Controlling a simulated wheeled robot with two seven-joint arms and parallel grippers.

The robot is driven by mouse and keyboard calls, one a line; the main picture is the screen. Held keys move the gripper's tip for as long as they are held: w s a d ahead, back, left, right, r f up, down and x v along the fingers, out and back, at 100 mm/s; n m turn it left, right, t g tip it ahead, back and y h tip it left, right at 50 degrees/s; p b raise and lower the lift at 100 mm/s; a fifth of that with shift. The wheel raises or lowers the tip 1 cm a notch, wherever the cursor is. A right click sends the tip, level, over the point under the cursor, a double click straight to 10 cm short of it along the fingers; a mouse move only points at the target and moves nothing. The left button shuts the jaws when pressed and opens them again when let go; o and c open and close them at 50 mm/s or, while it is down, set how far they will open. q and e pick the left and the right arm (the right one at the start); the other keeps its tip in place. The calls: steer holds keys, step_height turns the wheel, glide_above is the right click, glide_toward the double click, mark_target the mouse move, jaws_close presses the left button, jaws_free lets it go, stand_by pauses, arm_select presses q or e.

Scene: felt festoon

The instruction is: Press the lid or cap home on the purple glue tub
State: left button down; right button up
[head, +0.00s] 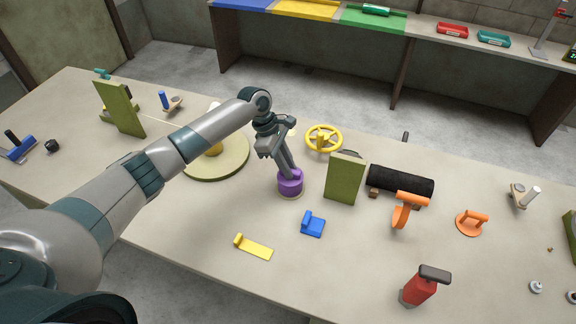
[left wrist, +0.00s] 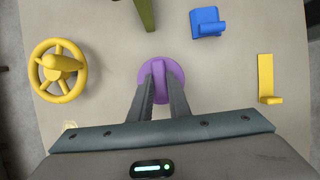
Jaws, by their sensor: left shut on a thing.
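The purple glue tub (head: 290,185) stands upright on the table in the middle of the head view. In the left wrist view its round purple top (left wrist: 176,70) shows from above, with a raised purple ridge across it. My left gripper (head: 288,173) reaches down from above onto the tub. Its fingers are shut on the purple ridge of the lid, one on each side, as the left wrist view (left wrist: 161,88) shows. Whether there is a gap between lid and tub is hidden. My right gripper is not in view.
A yellow handwheel (head: 323,138) and a green upright panel (head: 345,178) stand close to the tub. A blue bracket (head: 312,224) and a yellow bracket (head: 253,246) lie in front. A black roller (head: 400,181) is to the right. The table's front left is clear.

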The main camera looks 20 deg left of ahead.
arm_select(q)
steer(key=c, duration=1.6)
jaws_free()
steer(key=shift+o, duration=0.7)
steer(key=o, duration=0.4)
steer(key=shift+c, duration=0.2)
steer(key=shift+r+p, duration=1.25)
steer(key=shift+p, duration=0.4)
steer(key=shift+r, duration=2.25)
